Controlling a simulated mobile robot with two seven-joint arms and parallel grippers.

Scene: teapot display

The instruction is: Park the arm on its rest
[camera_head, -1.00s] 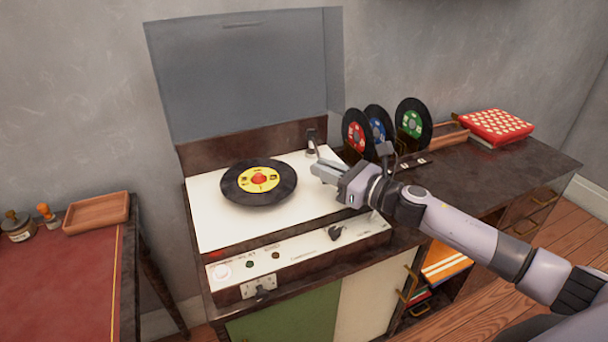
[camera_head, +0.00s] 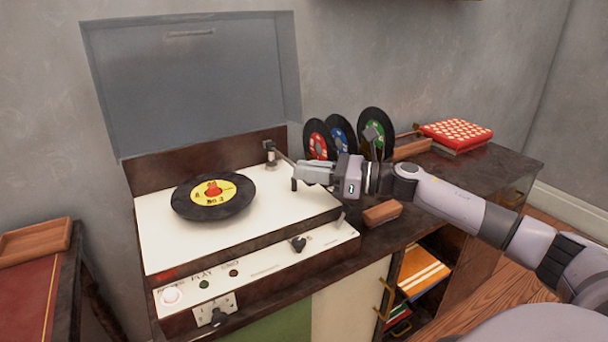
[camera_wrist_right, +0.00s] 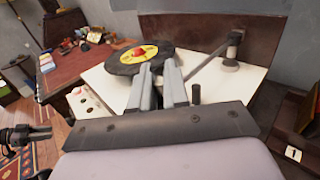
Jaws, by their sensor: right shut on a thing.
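The record player (camera_head: 270,215) has its lid raised, and a black record with a yellow label (camera_head: 190,208) lies on it. The tonearm (camera_head: 284,158) runs from its pivot post (camera_head: 270,152) at the back right to my right gripper (camera_head: 298,172). That gripper is shut on the tonearm's front part, right of the record and apart from it. In the right wrist view the tonearm (camera_wrist_right: 205,66) slants from its pivot (camera_wrist_right: 231,50) toward my fingertips (camera_wrist_right: 160,68). A short dark post (camera_wrist_right: 196,93), perhaps the rest, stands beside the fingers. The tonearm's tip is hidden.
Several upright records (camera_head: 340,135) and a red patterned box (camera_head: 456,133) stand on the cabinet at right. Knobs line the player's front panel (camera_head: 262,268). A red-topped desk with a wooden tray (camera_head: 35,241) is at left.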

